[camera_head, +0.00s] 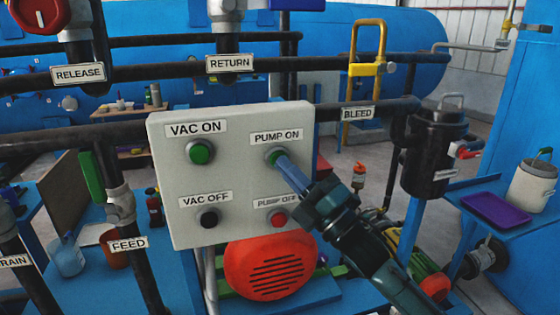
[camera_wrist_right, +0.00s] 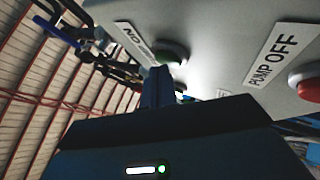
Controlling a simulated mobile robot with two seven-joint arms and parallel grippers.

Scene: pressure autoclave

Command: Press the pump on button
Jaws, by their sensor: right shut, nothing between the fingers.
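The pump on button (camera_head: 276,155) is a green round button at the upper right of a white control box (camera_head: 232,235), under the PUMP ON label (camera_head: 278,138). My right gripper (camera_head: 283,162) is shut and empty. Its fingertips lie at the pump on button and cover part of it; I cannot tell whether they touch or press it. In the right wrist view the shut fingers (camera_wrist_right: 160,72) reach toward the green button (camera_wrist_right: 173,52). My left gripper is not in view.
The green vac on button (camera_head: 201,151), black vac off button (camera_head: 208,219) and red pump off button (camera_head: 278,218) share the box. Dark pipes (camera_head: 175,72) run behind it. A red motor (camera_head: 270,275) sits below. A black canister (camera_head: 430,160) stands to the right.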

